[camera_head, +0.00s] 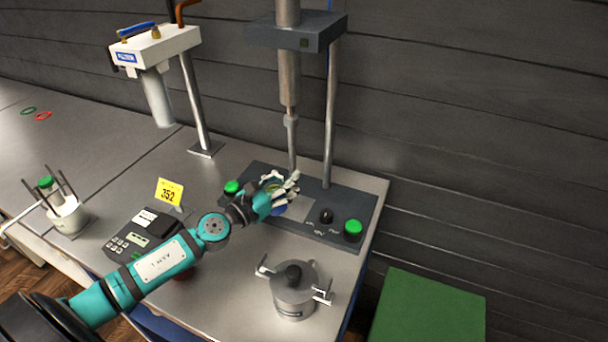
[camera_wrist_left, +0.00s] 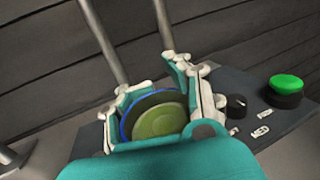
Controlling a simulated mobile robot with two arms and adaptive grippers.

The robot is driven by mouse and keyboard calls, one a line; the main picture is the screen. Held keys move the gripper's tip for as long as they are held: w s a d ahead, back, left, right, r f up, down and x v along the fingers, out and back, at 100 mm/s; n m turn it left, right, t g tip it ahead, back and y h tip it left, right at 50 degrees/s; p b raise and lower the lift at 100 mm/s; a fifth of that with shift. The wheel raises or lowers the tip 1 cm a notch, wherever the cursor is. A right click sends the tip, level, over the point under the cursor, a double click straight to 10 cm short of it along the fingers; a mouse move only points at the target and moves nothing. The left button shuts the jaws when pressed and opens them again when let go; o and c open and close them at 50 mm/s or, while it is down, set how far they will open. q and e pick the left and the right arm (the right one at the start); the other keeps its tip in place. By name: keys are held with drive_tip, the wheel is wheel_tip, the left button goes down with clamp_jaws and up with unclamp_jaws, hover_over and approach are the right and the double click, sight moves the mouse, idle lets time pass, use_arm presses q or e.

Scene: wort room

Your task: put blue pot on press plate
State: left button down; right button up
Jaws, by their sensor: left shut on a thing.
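My left gripper (camera_head: 282,189) reaches over the press base (camera_head: 328,222) in the head view. In the left wrist view the left gripper (camera_wrist_left: 160,98) is shut on the blue pot (camera_wrist_left: 127,119), a round pot with a blue rim and a greenish yellow content or inside. In the head view only a small blue part of the pot (camera_head: 279,211) shows beneath the fingers. The pot is over the press plate area, under the press rod (camera_head: 291,125). The plate (camera_head: 301,212) is partly hidden, and I cannot tell whether the pot touches it. My right gripper is not in view.
A lidded metal pot (camera_head: 294,298) stands at the table's front right. Green buttons (camera_head: 353,229) and a black knob (camera_head: 326,216) sit on the press base.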

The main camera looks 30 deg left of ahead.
use_arm(q)
drive_tip(key=x, duration=0.6)
drive_tip(key=shift+w+d+f, duration=0.1)
drive_tip(key=shift+f, duration=0.2)
wheel_tip(320, 180, down, 3)
drive_tip(key=shift+f+b, duration=0.2)
drive_tip(key=shift+b, duration=0.8)
drive_tip(key=shift+f, duration=0.15)
drive_tip(key=c, duration=0.6)
unclamp_jaws()
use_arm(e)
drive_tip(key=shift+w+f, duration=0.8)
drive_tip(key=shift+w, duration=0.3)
